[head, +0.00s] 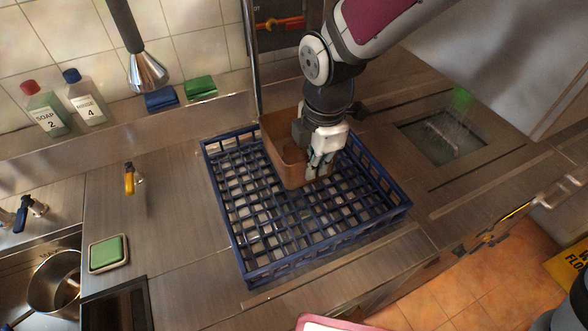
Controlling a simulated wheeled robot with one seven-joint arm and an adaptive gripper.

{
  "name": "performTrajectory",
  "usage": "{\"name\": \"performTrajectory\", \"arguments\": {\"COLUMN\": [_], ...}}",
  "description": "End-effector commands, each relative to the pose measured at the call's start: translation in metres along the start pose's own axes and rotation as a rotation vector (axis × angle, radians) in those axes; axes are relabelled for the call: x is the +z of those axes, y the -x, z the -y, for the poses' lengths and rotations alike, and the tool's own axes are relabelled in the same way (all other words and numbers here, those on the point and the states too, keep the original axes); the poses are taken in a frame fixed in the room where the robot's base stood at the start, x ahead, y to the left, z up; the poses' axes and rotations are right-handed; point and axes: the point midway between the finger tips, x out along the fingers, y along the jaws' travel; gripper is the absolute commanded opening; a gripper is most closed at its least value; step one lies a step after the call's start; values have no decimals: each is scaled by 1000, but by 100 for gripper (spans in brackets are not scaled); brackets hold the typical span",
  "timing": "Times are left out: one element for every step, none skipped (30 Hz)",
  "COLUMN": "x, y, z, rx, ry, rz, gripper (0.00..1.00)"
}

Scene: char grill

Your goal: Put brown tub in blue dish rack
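The brown tub (282,165) is a square-sided open container at the far right part of the blue dish rack (260,270). It shows inside the rack's outline, but I cannot tell whether its base rests on the rack floor or is held just above it. My gripper (320,168) points down at the tub's right side, with its fingers at the tub wall. The fingers overlap the wall, and I cannot tell whether they are closed on it. The rack is a low grid crate lying on the steel counter.
A sponge in a dish (108,252) lies left of the rack. Soap (46,108) and rinse (86,98) bottles stand on the back ledge beside blue (161,98) and green (200,87) pads. A spray head (147,72) hangs above. The rack's front left is empty.

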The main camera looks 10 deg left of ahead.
Motion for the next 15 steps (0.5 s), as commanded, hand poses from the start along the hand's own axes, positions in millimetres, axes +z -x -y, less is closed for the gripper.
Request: {"name": "performTrajectory", "arguments": {"x": [-1,-1,-1,-1,-1,-1,-1,-1,-1,-1,-1,-1,-1,-1,-1], "y": [-4,-7,-13,-19,-24,-32,-37,-41,-47,-50,-53,-56,-58,-60,-64], "z": [1,2,2,3,4,4,4,5,5,5,5,5,5,5,6], "rx": [-2,-4,-5,-6,-6,-6,-6,-5,-5,-4,-4,-3,-2,-2,-4], "ry": [1,1,1,0,1,2,2,1,1,1,1,1,1,0,0], "rz": [-1,-1,-1,-1,-1,-1,-1,-1,-1,0,0,0,-1,-1,-1], "gripper": [0,0,0,0,0,0,0,0,0,0,0,0,0,0,0]}}
